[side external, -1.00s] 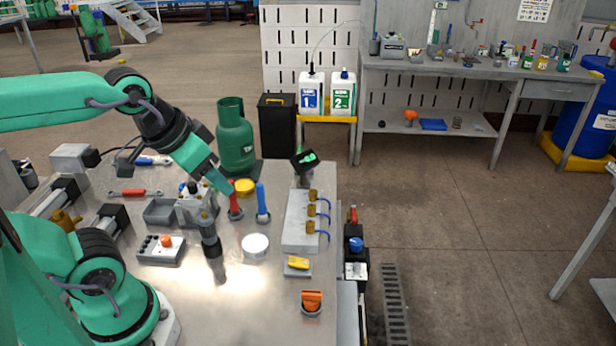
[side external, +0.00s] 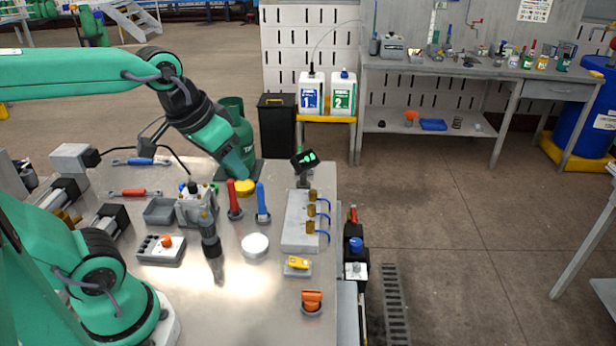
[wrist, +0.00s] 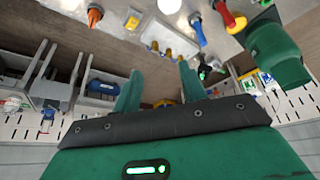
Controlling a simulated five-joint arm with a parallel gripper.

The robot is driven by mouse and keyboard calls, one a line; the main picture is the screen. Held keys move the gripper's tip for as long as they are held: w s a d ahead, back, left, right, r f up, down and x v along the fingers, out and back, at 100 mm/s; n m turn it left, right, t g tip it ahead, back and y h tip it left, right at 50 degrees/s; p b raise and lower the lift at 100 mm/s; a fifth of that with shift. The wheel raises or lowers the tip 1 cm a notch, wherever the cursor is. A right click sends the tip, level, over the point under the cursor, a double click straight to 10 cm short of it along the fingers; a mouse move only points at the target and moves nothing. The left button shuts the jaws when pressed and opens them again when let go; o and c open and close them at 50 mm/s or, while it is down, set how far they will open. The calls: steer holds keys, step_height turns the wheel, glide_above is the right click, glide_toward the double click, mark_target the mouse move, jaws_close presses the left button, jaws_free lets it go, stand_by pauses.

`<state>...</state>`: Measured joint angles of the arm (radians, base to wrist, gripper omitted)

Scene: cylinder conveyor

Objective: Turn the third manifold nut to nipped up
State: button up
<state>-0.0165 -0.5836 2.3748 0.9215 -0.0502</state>
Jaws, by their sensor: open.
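The manifold (side external: 293,238) is a pale block near the right edge of the bench. Three brass nuts stand in a row along it: a far one (side external: 312,196), a middle one (side external: 311,211) and a near one (side external: 310,227). A blue hose runs from each. Which one counts as third is not marked legibly. In the wrist view the nuts (wrist: 167,53) show small, beyond the fingers. My gripper (side external: 244,176) is open and empty, left of and behind the manifold and apart from it. It also shows in the wrist view (wrist: 158,72).
A red-handled tool (side external: 233,198) and a blue-handled tool (side external: 262,202) stand left of the manifold. A green gas cylinder (side external: 236,122) stands behind my gripper. A yellow block (side external: 298,263) lies in front of the manifold.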

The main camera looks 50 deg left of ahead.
steer(key=w+a+n+g, duration=0.1)
steer(key=w, duration=0.7)
steer(key=n+g, duration=0.4)
glide_toward(313, 192)
steer(key=shift+s, duration=0.15)
steer(key=shift+a+f, duration=0.1)
steer(key=shift+f, duration=0.25)
steer(key=shift+f, duration=0.15)
steer(key=shift+f, duration=3.75)
jaws_close()
